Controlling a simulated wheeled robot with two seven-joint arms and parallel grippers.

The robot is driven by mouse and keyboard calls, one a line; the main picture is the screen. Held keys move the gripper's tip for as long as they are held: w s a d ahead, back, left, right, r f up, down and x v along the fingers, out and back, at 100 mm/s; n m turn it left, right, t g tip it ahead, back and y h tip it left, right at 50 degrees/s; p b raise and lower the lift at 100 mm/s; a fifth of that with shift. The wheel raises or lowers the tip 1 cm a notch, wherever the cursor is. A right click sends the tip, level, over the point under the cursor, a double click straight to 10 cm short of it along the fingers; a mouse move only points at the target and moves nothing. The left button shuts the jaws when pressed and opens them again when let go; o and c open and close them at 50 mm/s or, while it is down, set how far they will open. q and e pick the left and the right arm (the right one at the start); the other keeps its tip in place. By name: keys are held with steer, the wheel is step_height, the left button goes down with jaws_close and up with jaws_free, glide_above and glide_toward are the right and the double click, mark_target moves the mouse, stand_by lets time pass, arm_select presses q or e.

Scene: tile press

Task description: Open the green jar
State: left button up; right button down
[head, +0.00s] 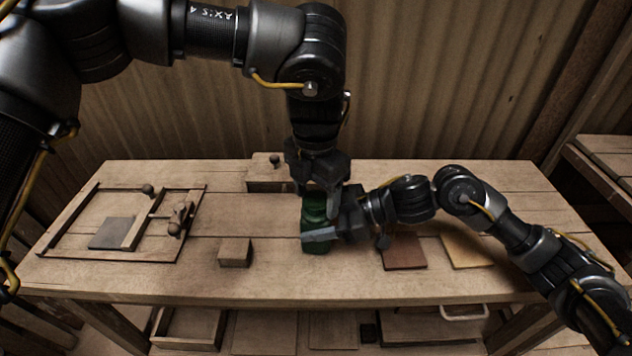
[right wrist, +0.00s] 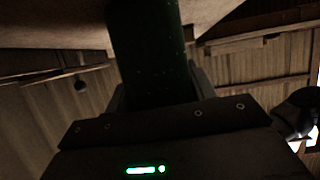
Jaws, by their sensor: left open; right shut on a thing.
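The green jar (head: 315,243) stands upright near the middle of the workbench. My right gripper (head: 322,234) comes in from the right and is shut on the jar's body. In the right wrist view the dark green jar (right wrist: 150,50) fills the space between the fingers. My left gripper (head: 322,190) points down from above over the top of the jar and is open. The jar's top lies between or just under its fingers, and I cannot tell whether they touch it. The lid is mostly hidden by the grippers.
On the workbench (head: 280,285), a wooden block (head: 235,252) stands left of the jar. A framed press (head: 120,250) with a grey tile (head: 112,233) lies at far left. A box with a knob (head: 266,174) stands behind. A brown tile (head: 404,252) and a tan tile (head: 466,250) lie right.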

arm_select(q)
steer(key=c, duration=1)
steer(key=n, duration=0.3)
steer(key=o, duration=1)
steer(key=shift+o, duration=0.5)
steer(key=shift+s+d, duration=0.1)
steer(key=shift+d, duration=0.1)
